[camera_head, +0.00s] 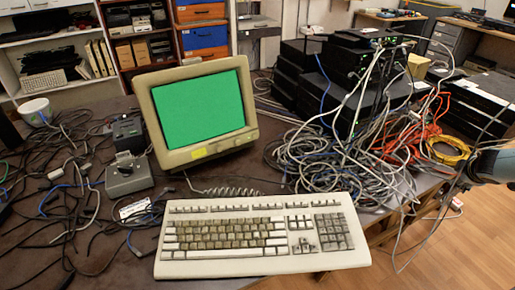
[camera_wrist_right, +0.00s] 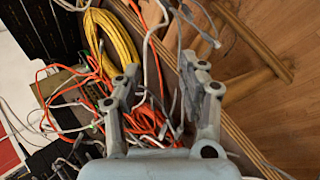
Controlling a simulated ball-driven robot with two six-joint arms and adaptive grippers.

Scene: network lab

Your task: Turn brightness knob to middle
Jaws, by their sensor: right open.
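An old beige monitor (camera_head: 158,117) with a plain green screen (camera_head: 202,110) stands on the dark table, tilted slightly in the picture. I cannot clearly make out its brightness knob or how that is turned; the lower bezel and right edge are small in this view. My right gripper (camera_wrist_right: 163,88) is open and empty in the right wrist view, above orange and white cables. In the head view only part of my right arm (camera_head: 495,165) shows at the right edge, well away from the monitor. My left gripper is not in view.
A beige keyboard (camera_head: 262,236) lies in front of the monitor. Tangled grey cables (camera_head: 330,165), orange cables (camera_head: 410,135) and a yellow cable coil (camera_head: 448,150) fill the table's right side. Stacked black network boxes (camera_head: 345,65) stand behind. A grey device (camera_head: 129,176) sits left.

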